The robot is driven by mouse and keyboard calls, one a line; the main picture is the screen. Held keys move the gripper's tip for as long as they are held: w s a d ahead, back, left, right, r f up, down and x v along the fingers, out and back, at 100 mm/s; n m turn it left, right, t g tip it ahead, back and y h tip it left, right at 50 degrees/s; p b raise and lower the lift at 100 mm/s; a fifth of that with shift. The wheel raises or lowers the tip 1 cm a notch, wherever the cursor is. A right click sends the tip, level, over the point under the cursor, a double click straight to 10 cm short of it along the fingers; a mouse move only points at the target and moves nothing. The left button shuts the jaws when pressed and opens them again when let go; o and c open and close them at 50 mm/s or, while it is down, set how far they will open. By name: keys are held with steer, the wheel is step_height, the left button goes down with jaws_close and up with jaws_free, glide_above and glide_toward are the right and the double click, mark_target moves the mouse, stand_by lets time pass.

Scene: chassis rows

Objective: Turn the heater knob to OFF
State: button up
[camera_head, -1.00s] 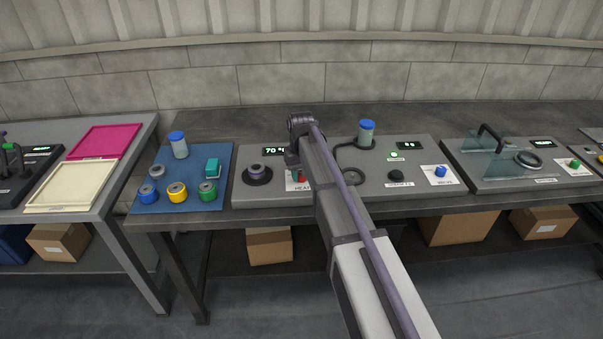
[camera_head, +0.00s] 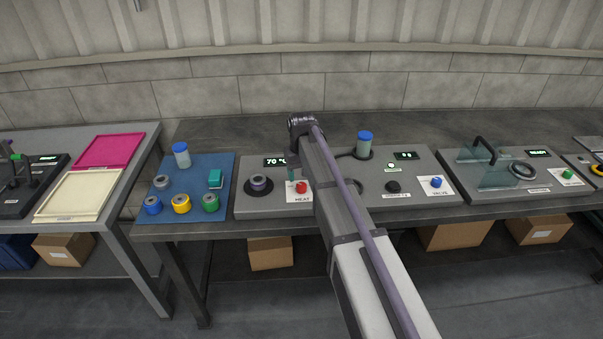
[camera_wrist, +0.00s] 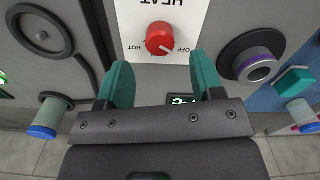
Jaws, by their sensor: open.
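The red heater knob (camera_head: 301,187) stands on a white plate marked HEAT on the grey heater panel (camera_head: 270,209). In the wrist view the knob (camera_wrist: 160,38) appears upside down, with OFF at its lower right and HOT at its lower left. Its pale pointer mark seems to point down and right, towards OFF. My gripper (camera_wrist: 161,68) is open, its two teal fingers apart and empty. The knob lies beyond the fingertips, between their lines, and looks untouched. In the head view my arm hides most of the gripper; a bit of teal finger shows just left of the knob.
A dark round fitting (camera_head: 259,186) is left of the knob, and a display (camera_head: 276,162) reading about 70 is behind it. A blue mat (camera_head: 180,219) with coloured spools and a blue-capped jar is further left. A valve panel with a blue knob (camera_head: 436,182) is right.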

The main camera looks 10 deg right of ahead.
mark_target(302, 185)
step_height(302, 185, up, 6)
steer(key=p, duration=0.3)
steer(key=shift+f+p, duration=0.15)
steer(key=shift+p, duration=0.2)
steer(key=s+m, duration=0.1)
steer(key=s, duration=2.6)
